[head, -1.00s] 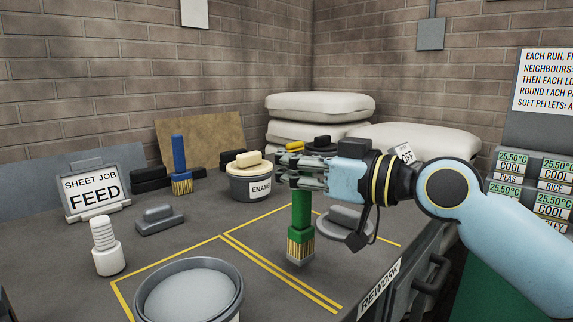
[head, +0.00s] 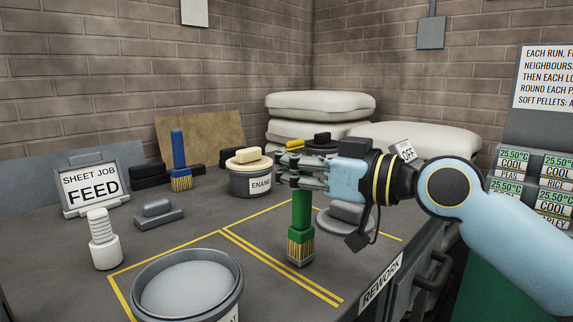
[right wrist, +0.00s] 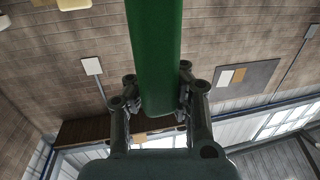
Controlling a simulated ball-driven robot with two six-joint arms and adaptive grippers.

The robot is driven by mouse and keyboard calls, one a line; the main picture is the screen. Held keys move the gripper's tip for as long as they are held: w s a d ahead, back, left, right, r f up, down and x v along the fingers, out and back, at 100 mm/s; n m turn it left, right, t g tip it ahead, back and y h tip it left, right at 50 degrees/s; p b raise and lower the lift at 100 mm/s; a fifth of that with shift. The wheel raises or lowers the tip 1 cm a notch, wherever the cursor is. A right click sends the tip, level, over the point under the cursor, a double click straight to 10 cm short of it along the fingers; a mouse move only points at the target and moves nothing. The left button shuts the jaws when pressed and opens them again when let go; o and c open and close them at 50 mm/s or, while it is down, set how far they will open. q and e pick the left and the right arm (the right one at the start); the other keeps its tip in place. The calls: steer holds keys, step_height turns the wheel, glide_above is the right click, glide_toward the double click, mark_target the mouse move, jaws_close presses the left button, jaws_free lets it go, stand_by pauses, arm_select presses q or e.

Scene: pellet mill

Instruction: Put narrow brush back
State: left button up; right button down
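A green-handled brush (head: 302,212) with pale bristles hangs upright, bristles down, over the bench's yellow-lined area. My right gripper (head: 290,172) is shut around its upper handle. The right wrist view shows the green handle (right wrist: 156,55) between the two fingers (right wrist: 157,96). I cannot tell whether the bristle tips touch the bench. A blue-handled brush (head: 178,150) stands upright at the back left. I cannot tell which brush the task calls narrow. My left gripper is not in view.
A grey tub (head: 190,285) stands in front, with a white ribbed peg (head: 102,240) to its left. A FEED sign (head: 90,188) and grey block (head: 157,212) are left.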

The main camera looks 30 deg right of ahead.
steer(key=shift+f, duration=0.15)
stand_by(0.3)
jaws_free()
stand_by(0.7)
steer(key=shift+s+d, duration=0.1)
stand_by(0.3)
